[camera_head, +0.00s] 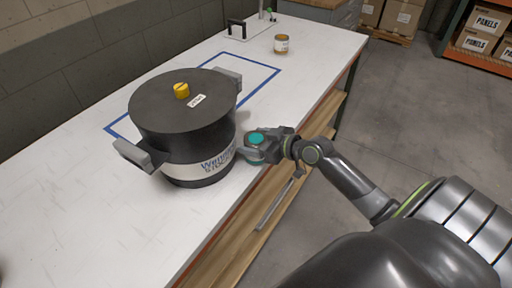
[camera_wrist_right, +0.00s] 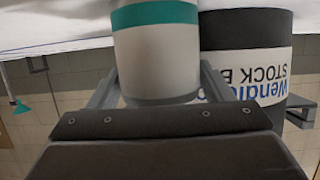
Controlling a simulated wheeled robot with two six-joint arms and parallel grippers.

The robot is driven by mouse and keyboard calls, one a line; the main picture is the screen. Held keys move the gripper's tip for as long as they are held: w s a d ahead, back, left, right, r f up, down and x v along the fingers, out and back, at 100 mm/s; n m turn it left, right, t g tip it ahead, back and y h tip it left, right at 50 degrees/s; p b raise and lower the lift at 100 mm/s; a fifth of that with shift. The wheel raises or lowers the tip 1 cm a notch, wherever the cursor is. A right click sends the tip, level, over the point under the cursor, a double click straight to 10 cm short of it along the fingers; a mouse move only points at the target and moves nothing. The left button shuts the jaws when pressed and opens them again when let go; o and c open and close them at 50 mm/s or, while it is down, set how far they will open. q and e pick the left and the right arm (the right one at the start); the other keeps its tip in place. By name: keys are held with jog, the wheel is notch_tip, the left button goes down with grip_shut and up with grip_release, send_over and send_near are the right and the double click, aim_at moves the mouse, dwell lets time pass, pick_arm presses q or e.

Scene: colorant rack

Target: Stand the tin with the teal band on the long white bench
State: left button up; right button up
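The tin with the teal band (camera_wrist_right: 155,50) is between the fingers of my right gripper (camera_head: 262,150), beside the pot at the front edge of the long white bench (camera_head: 60,215). In the right wrist view, which is upside down, both fingers of my right gripper (camera_wrist_right: 160,92) press against the tin's pale sides. I cannot tell whether its base touches the bench. My left gripper is not in view.
A large black stockpot (camera_head: 185,125) with a yellow knob stands close to the tin, partly over a blue taped outline (camera_head: 270,68). The bench's near-left part is clear. A wooden shelf (camera_head: 240,240) runs below.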

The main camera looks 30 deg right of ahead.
jog(key=c, duration=0.8)
jog(key=shift+r, duration=0.1)
